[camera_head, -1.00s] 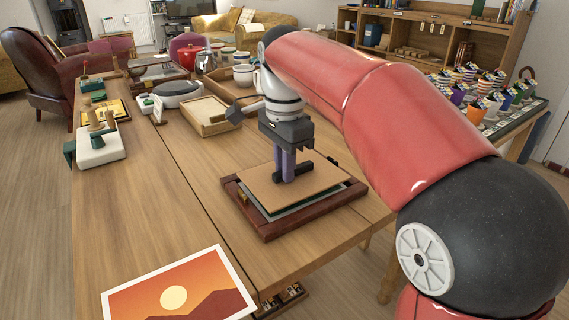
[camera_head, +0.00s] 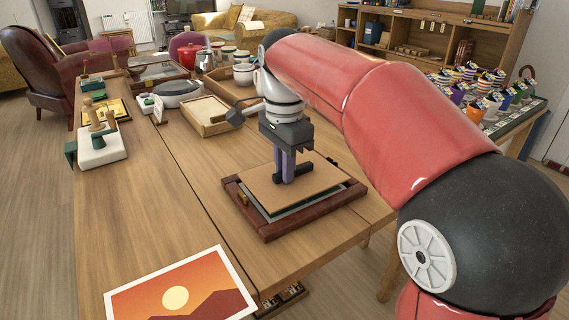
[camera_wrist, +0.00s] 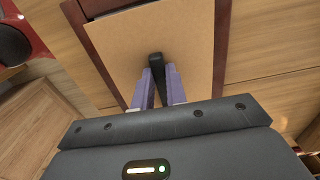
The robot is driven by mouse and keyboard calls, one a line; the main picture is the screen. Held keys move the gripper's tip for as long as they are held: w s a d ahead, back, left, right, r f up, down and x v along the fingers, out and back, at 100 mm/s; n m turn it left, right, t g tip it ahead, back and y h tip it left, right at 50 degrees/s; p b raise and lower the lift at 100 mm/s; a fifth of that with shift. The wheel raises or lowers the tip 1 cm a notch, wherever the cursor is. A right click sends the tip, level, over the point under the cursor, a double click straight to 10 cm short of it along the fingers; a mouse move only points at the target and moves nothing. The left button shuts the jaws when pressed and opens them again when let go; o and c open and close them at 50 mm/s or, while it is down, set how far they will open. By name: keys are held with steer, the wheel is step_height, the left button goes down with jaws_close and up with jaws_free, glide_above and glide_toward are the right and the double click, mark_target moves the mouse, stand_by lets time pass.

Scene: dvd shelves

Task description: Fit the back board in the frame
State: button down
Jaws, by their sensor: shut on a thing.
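The back board (camera_head: 264,189) is a flat brown panel with a black handle (camera_head: 307,170) in its middle. It lies over the dark red wooden frame (camera_head: 262,228), and its near edge sits slightly raised, with a green and pale layer showing beneath. The board (camera_wrist: 120,50) and part of the frame (camera_wrist: 221,45) also show in the wrist view. My gripper (camera_head: 287,176) points down at the board's middle. In the wrist view its purple fingers (camera_wrist: 160,82) are shut on the black handle (camera_wrist: 156,62).
A sunset print (camera_head: 182,290) lies at the table's near end. A shallow wooden tray (camera_head: 205,116), a grey pan (camera_head: 177,94) and a white block with wooden pegs (camera_head: 101,146) stand farther back. The table left of the frame is clear.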

steer(key=shift+f+b, duration=0.65)
steer(key=shift+f, duration=0.4)
steer(key=c, duration=1.3)
jaws_free()
steer(key=shift+c, duration=0.2)
steer(key=shift+r, duration=0.15)
step_height(320, 180, up, 8)
steer(key=shift+f+p, duration=0.15)
steer(key=shift+p, duration=0.8)
